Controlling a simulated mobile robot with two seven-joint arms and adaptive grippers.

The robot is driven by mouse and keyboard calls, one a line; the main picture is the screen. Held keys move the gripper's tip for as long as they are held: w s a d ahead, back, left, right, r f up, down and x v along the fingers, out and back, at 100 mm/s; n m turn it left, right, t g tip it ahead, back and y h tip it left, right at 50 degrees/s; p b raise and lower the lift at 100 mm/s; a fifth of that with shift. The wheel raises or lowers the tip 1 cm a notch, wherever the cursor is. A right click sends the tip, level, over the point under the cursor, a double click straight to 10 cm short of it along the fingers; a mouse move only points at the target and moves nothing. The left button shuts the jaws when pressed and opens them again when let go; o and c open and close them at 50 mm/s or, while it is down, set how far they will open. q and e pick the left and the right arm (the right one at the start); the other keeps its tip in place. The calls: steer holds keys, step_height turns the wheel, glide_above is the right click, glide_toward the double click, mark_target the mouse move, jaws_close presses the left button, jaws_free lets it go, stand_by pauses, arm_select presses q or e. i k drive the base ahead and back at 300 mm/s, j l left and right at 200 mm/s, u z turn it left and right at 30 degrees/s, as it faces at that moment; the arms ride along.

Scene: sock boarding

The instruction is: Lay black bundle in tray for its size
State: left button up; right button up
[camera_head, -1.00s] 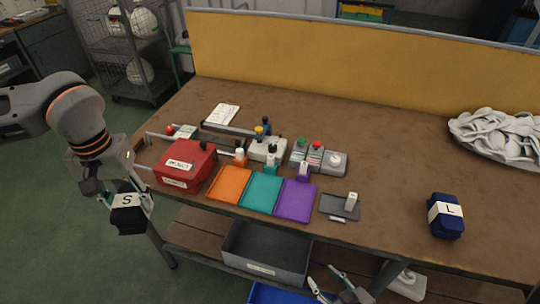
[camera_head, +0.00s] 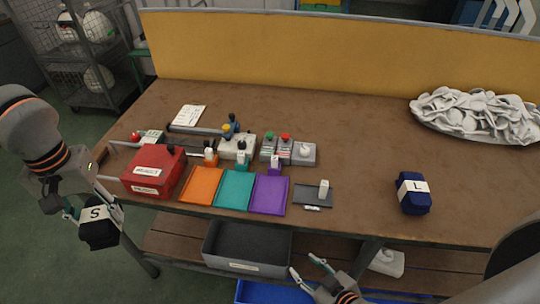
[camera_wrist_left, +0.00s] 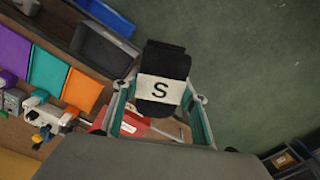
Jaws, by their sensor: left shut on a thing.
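The black bundle (camera_head: 99,234) has a white band marked S. My left gripper (camera_head: 92,217) is shut on it and holds it in the air left of the table's front edge. The bundle (camera_wrist_left: 165,70) also shows between the fingers in the left wrist view. Three flat trays lie side by side near the table's front: orange (camera_head: 202,186), teal (camera_head: 237,190) and purple (camera_head: 270,194). Any size marks on them are too small to read. My right gripper (camera_head: 311,273) has its fingers apart and empty, below the table's front edge.
A red box (camera_head: 153,172) stands left of the orange tray. Small devices with coloured knobs (camera_head: 238,147) stand behind the trays. A dark blue bundle marked L (camera_head: 413,195) lies at the right, with a pile of white socks (camera_head: 478,114) behind it. A grey bin (camera_head: 246,248) is below.

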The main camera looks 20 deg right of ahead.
mark_target(270, 194)
steer(key=l+z, duration=0.3)
steer(key=z, duration=0.2)
steer(key=i+l+z, duration=0.1)
steer(key=l+z, duration=0.15)
steer(key=z, duration=0.2)
